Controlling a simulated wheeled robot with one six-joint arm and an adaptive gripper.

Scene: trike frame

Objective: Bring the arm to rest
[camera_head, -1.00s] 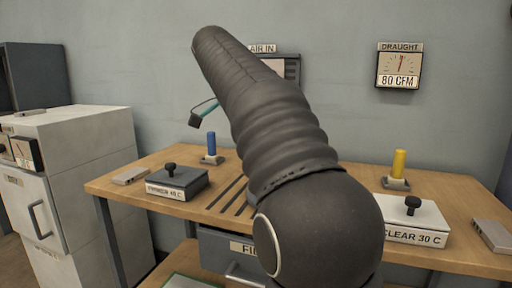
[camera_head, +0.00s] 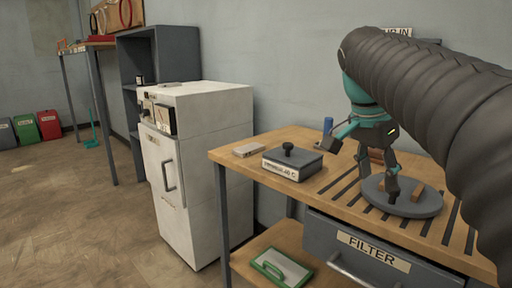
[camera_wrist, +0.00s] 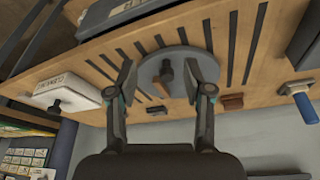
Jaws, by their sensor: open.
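My gripper (camera_head: 378,180) hangs at the right in the head view, below my ribbed dark arm, with its two fingers pointing down. It is over a round grey disc (camera_head: 425,208) on the slotted part of the wooden bench. In the wrist view my gripper (camera_wrist: 160,76) has its fingers spread wide on either side of a small brown piece (camera_wrist: 166,72) on the disc (camera_wrist: 148,70). Nothing shows held between the fingers. I cannot tell whether the fingertips touch the disc.
A filter drawer (camera_head: 345,255) is below the bench top. A white cabinet (camera_head: 205,175) stands left of the bench. Open floor (camera_head: 75,215) lies at the left.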

